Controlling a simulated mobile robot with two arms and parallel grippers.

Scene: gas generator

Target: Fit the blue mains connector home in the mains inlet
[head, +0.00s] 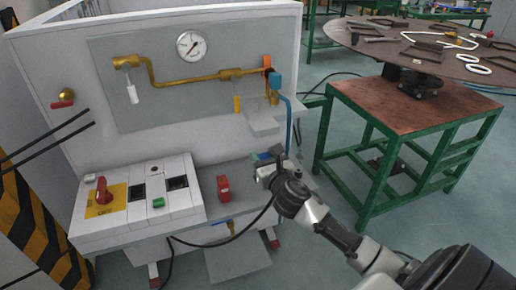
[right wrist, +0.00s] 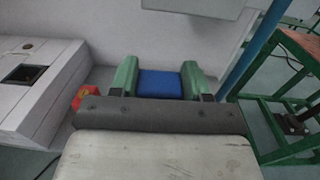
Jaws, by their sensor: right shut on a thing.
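My right gripper (head: 267,156) is above the grey ledge at the right end of the white cabinet. In the right wrist view its green fingers (right wrist: 160,82) are shut on the blue mains connector (right wrist: 160,84), one finger on each side. In the head view the connector is small and mostly hidden by the gripper. A black cable runs from near the gripper down to the left. I cannot tell for certain which part is the mains inlet; square dark sockets (head: 177,183) are in the white control box (head: 140,195), left of the gripper. My left gripper is not in view.
A red block (head: 223,188) stands on the ledge between the control box and my gripper; it also shows in the right wrist view (right wrist: 87,97). A blue pipe (head: 289,125) rises behind the gripper. A green-framed table (head: 400,110) stands at right.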

